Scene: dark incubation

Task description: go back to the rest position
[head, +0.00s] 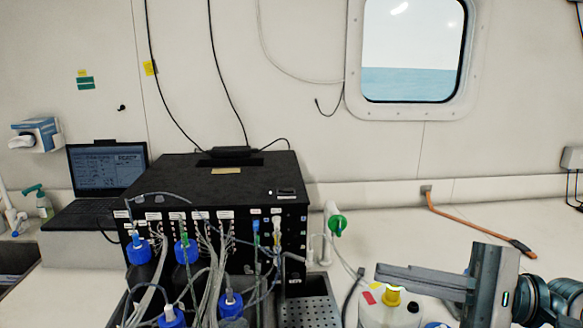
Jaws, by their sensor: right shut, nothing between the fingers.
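My right gripper (384,274) comes in from the lower right with its fingers pointing left. Its fingers are together and hold nothing. It is in front of and above a white container with a yellow cap (391,296), which it partly overlaps in the picture; I cannot tell whether they touch. My left gripper is not in view.
A black box (222,182) with many tubes stands on the counter, with blue-capped bottles (139,252) in front. A drip grid (308,312) and green-knobbed valve (337,225) are right of it. A laptop (107,168) is left. The counter at back right is mostly clear around an orange-handled cable (480,228).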

